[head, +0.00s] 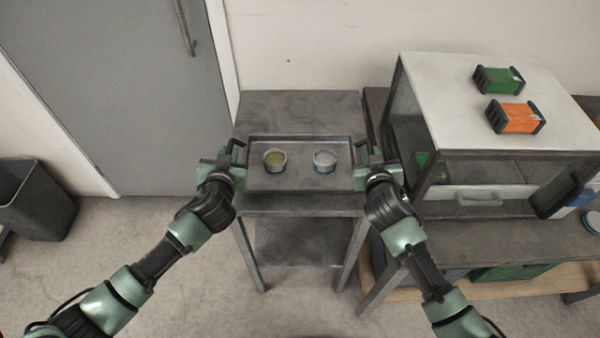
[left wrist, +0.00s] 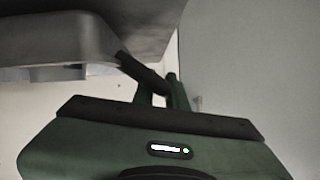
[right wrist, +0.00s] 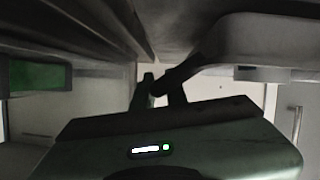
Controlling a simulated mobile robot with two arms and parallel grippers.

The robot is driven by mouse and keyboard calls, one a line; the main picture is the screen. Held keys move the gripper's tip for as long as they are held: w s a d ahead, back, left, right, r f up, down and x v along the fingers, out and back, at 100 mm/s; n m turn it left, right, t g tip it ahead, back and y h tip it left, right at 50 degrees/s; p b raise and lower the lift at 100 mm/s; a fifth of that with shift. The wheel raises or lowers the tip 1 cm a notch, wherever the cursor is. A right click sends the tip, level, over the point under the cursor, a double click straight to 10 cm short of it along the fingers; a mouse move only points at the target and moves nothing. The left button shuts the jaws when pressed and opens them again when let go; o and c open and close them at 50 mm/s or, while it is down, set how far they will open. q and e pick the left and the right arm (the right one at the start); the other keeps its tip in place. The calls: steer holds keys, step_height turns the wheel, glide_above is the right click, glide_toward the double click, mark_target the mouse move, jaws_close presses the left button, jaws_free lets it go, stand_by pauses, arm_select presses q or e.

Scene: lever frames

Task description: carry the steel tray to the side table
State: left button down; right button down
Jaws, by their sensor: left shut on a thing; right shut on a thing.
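The steel tray (head: 301,181) is a dark grey rectangle with raised rims and a handle at each short end. It is level over the front part of the dark side table (head: 300,112); whether it touches the top I cannot tell. Two small cups stand upright in it: a left cup (head: 275,160) with yellowish contents and a right cup (head: 324,160) with pale contents. My left gripper (head: 237,157) is shut on the tray's left handle (left wrist: 140,70). My right gripper (head: 364,161) is shut on its right handle (right wrist: 178,74).
A white-topped cabinet (head: 480,105) stands close on the right, carrying a green box (head: 499,79) and an orange box (head: 515,117). A grey door (head: 120,90) is behind at left, and a dark bin (head: 36,200) stands far left. The table's back half is bare.

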arm_select(q)
steer(key=shift+a+f+b, duration=0.15)
steer(key=shift+f+b, duration=0.35)
steer(key=shift+f, duration=0.2)
arm_select(e)
steer(key=shift+d+f, duration=0.1)
steer(key=shift+f, duration=0.6)
arm_select(q)
steer(key=c, duration=1.4)
jaws_free()
steer(key=shift+r, duration=0.1)
steer(key=shift+c, duration=0.2)
arm_select(e)
steer(key=c, duration=1.4)
jaws_free()
steer(key=shift+r, duration=0.15)
steer(key=shift+c, duration=0.2)
arm_select(q)
steer(key=shift+s, duration=0.1)
